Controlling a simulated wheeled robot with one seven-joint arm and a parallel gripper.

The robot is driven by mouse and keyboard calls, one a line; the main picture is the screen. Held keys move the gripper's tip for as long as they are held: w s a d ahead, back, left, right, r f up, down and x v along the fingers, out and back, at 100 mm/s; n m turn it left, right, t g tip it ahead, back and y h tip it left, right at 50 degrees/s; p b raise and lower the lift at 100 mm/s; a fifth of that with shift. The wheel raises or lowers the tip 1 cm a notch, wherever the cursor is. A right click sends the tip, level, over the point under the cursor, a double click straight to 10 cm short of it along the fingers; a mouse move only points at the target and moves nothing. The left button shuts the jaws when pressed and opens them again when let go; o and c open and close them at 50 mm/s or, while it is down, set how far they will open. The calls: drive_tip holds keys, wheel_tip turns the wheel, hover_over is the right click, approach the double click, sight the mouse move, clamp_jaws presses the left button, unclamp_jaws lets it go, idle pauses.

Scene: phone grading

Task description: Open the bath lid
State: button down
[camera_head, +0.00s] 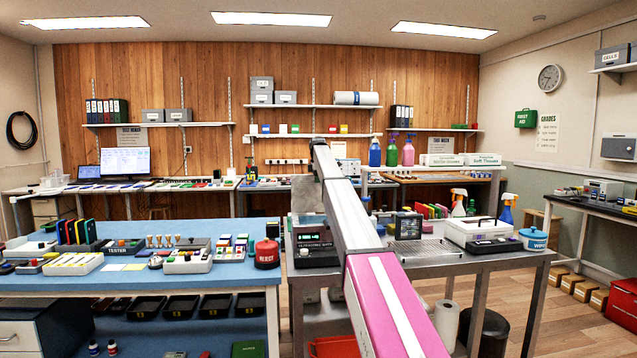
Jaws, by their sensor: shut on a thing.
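The ultrasonic bath (316,258) stands on the metal bench in the middle, with a dark front panel that bears its name and a small display. My arm runs from the bottom right up over the bench, with a pink link near and a grey link beyond. My gripper is hidden behind the arm, so its jaws and their contact do not show.
Right of my arm are a dark instrument with a display (408,226), a white lidded device (474,232), a blue wipes tub (534,239) and a spray bottle (507,209).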

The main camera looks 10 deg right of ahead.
drive_tip(key=shift+w+f+g, duration=0.3)
drive_tip(key=shift+w+f, duration=0.35)
drive_tip(key=shift+f, duration=0.2)
drive_tip(key=c, duration=1.2)
unclamp_jaws()
drive_tip(key=shift+w, duration=0.1)
drive_tip(key=shift+o, duration=0.2)
drive_tip(key=shift+r, duration=0.1)
wheel_tip(320, 180, up, 12)
